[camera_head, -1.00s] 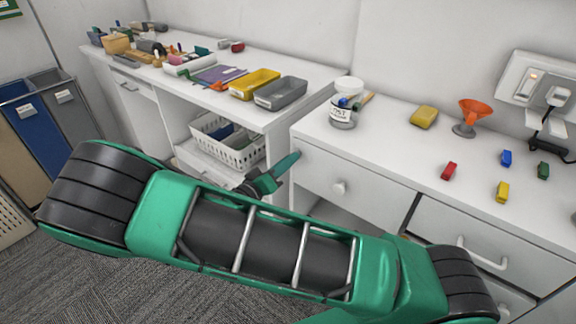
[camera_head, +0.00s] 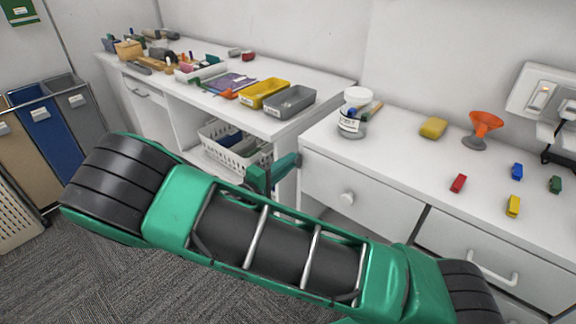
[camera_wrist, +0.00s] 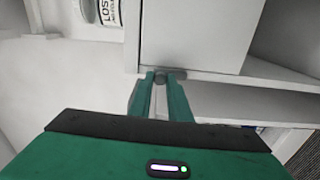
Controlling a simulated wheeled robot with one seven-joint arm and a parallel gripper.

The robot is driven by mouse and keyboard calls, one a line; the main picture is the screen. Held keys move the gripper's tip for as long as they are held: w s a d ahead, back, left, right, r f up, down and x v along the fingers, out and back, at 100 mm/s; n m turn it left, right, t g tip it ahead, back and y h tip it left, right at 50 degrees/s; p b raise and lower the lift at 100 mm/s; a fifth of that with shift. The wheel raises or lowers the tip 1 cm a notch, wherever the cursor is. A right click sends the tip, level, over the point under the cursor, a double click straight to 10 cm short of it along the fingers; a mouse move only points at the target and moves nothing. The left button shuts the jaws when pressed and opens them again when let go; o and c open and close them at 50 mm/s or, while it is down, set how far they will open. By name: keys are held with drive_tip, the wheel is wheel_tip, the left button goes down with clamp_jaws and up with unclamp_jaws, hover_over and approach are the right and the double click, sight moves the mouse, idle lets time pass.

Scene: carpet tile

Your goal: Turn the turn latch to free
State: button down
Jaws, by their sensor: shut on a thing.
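The turn latch (camera_wrist: 178,73) is a small dark grey piece at the edge of a white cabinet front in the wrist view. My gripper (camera_wrist: 162,78) has its two green fingers closed on it, with the fingertips at the panel's edge. The fingers hide part of the latch, and I cannot tell its exact turn angle. In the head view my gripper (camera_head: 292,162) is at the left end of the right-hand white drawer unit (camera_head: 322,182). The latch cannot be made out there.
A white basket (camera_head: 232,145) sits on an open shelf left of my gripper. On the right-hand counter stand a labelled jar (camera_head: 351,124), a yellow sponge (camera_head: 433,128), an orange funnel (camera_head: 485,123) and several small coloured blocks. Yellow and grey trays lie on the left-hand counter.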

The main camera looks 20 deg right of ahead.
drive_tip(key=shift+w+a+f+n, duration=0.1)
drive_tip(key=shift+f+n, duration=0.05)
drive_tip(key=shift+n, duration=0.25)
drive_tip(key=c, duration=1.7)
unclamp_jaws()
drive_tip(key=shift+o, duration=0.2)
drive_tip(key=v, duration=1)
drive_tip(key=shift+a, duration=0.35)
drive_tip(key=shift+s, duration=0.25)
